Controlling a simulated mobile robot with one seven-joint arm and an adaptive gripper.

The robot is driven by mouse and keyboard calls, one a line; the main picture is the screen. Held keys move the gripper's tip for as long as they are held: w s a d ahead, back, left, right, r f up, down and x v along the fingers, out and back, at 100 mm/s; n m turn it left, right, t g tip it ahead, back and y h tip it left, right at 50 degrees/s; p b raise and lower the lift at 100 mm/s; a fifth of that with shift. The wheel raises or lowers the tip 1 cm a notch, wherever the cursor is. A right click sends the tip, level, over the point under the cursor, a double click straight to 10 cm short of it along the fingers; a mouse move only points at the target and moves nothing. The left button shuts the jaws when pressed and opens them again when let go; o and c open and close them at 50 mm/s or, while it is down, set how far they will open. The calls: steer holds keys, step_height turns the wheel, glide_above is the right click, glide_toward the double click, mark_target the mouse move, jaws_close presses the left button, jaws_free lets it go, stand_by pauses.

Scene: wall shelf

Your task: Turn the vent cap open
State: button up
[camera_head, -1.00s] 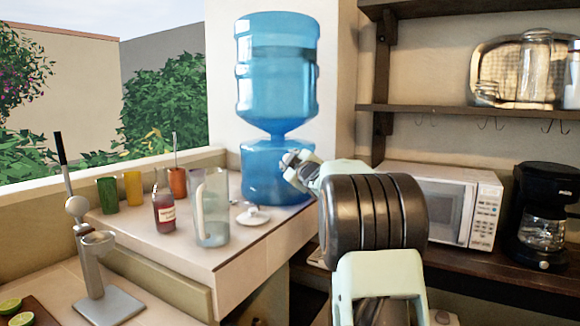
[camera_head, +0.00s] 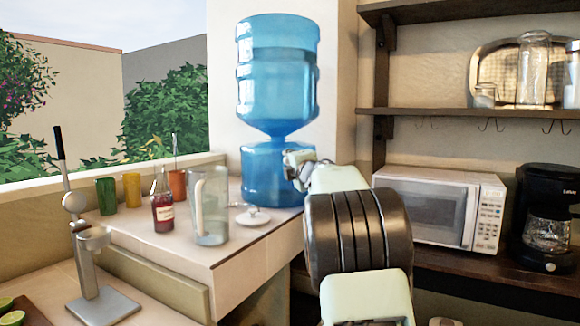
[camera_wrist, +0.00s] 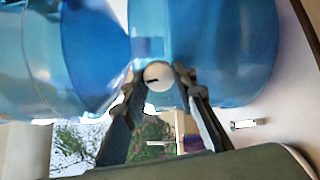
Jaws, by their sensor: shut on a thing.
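The vent cap (camera_wrist: 158,76) is a small round white cap with a dark slot, seen in the wrist view against the blue water dispenser (camera_wrist: 205,45). My gripper (camera_wrist: 157,78) is shut on the cap, with one dark finger on each side of it. In the head view my gripper (camera_head: 296,164) is at the front right of the dispenser's base (camera_head: 262,178), and the cap is hidden there. The large blue bottle (camera_head: 278,80) stands upside down on that base.
A glass pitcher (camera_head: 210,207), a red bottle (camera_head: 162,212) and a white saucer with a lid (camera_head: 253,217) stand on the counter left of my arm. A microwave (camera_head: 440,208) and a coffee maker (camera_head: 546,215) are on the right, under wall shelves (camera_head: 465,111).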

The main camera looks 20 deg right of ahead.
steer(key=shift+n, duration=0.6)
steer(key=o, duration=1.1)
steer(key=shift+o, duration=0.2)
steer(key=shift+s, duration=0.1)
steer(key=s+a, duration=0.1)
steer(key=s, duration=1)
steer(key=shift+s+a, duration=0.25)
steer(key=shift+s, duration=0.15)
